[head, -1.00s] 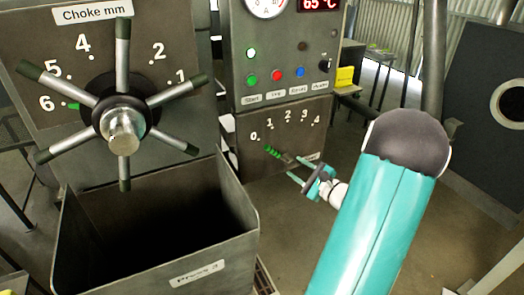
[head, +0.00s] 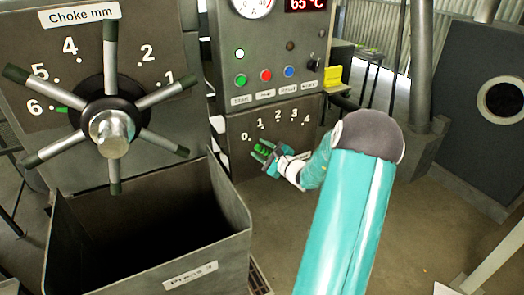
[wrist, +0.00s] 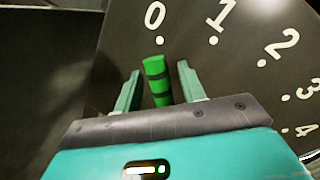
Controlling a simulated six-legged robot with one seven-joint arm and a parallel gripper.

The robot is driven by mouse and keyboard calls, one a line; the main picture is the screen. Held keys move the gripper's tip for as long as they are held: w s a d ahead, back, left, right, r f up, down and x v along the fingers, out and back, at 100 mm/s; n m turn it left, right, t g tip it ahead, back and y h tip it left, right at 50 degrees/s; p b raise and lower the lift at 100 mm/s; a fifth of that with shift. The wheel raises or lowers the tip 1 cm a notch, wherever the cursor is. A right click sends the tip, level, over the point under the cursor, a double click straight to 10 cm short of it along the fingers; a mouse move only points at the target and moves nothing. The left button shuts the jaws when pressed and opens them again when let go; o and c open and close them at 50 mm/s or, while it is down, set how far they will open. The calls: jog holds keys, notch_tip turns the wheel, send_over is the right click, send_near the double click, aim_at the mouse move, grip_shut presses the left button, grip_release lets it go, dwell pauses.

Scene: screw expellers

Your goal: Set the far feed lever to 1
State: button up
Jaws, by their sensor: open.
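The feed lever has a green grip with dark bands (wrist: 157,80), and in the wrist view it points up at the 0 mark. Its dial panel (head: 290,135) carries marks 0 to 4. My gripper (wrist: 161,85) is open, with one finger on each side of the green grip and a gap visible on both sides. In the head view my gripper (head: 266,151) is at the lever, near the 0 end of the scale. The lever's lower part and pivot are hidden behind my gripper.
A large choke handwheel (head: 112,115) with several spokes stands at left. Below it is an open bin labelled Press 3 (head: 205,262). Above the dial are buttons (head: 265,76), a gauge and a 65 °C display. Open floor lies at right.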

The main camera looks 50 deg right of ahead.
grip_shut()
jog(key=shift+s+d+r+m+t, duration=0.2)
jog(key=shift+d+r+m, duration=0.2)
jog(key=shift+d+m, duration=0.3)
jog(key=shift+s+d+r+m+t, duration=0.2)
jog(key=shift+d+r+m, duration=0.3)
jog(key=shift+m, duration=0.35)
jog(key=shift+s+d+r+m+t, duration=0.2)
jog(key=shift+d+r+m, duration=0.15)
jog(key=shift+d+m, duration=0.35)
grip_release()
jog(key=s+f, duration=0.1)
jog(key=s, duration=1.2)
jog(key=shift+s+a+f, duration=0.15)
jog(key=shift+s+a, duration=0.2)
jog(key=shift+a, duration=0.1)
